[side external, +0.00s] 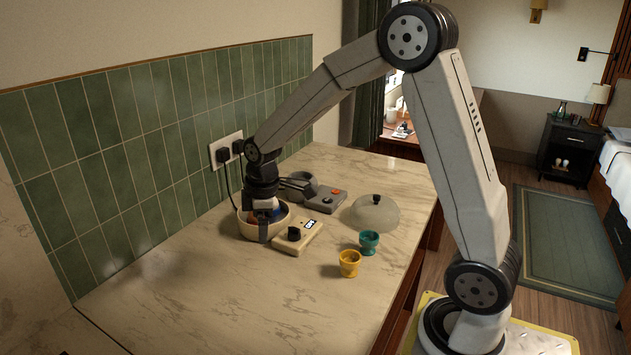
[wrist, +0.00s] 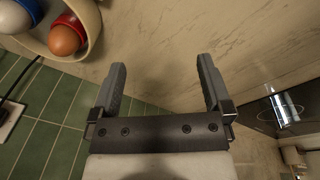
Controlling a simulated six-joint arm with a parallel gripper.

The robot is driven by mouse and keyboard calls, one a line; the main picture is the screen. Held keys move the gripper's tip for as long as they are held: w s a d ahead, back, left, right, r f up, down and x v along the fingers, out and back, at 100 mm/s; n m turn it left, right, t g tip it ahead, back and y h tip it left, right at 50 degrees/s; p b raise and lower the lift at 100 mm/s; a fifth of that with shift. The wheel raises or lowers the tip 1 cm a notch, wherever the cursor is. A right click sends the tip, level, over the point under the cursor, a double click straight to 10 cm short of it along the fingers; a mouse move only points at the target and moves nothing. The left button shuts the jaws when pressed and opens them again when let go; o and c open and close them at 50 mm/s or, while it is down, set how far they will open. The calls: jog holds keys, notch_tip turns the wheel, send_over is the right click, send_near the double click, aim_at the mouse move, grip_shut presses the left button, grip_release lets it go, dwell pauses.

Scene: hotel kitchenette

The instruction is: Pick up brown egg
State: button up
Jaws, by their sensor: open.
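The brown egg (wrist: 66,40) sits in a red holder (wrist: 76,22) inside a round cream bowl (wrist: 92,45), at the upper left of the wrist view. A white egg in a blue holder (wrist: 33,8) is beside it. My gripper (wrist: 162,75) is open and empty, with the brown egg outside its jaws and off to their left in that view. In the side view my gripper (side external: 264,228) points down at the cream cooker's bowl (side external: 246,224). The arm and gripper largely hide the bowl's contents there.
The cream cooker's panel (side external: 303,231) has a black knob. A grey appliance (side external: 327,199) stands behind, near the wall outlets (side external: 227,149). A clear domed lid (side external: 376,213), a teal cup (side external: 369,242) and a yellow cup (side external: 349,263) stand right. The front-left counter (side external: 215,300) is clear.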

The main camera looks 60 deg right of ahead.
jog(key=w+d+n, duration=0.6)
jog(key=w+d+n+g, duration=0.1)
jog(key=w+d+n, duration=0.1)
jog(key=w+d, duration=0.2)
jog(key=shift+r+n, duration=0.4)
jog(key=shift+w+d+n, duration=0.4)
jog(key=shift+d+n, duration=0.1)
jog(key=shift+d, duration=0.05)
jog(key=shift+f, duration=1.3)
jog(key=shift+f, duration=0.1)
jog(key=shift+a+f, duration=0.1)
jog(key=shift+f, duration=2.35)
jog(key=c, duration=0.9)
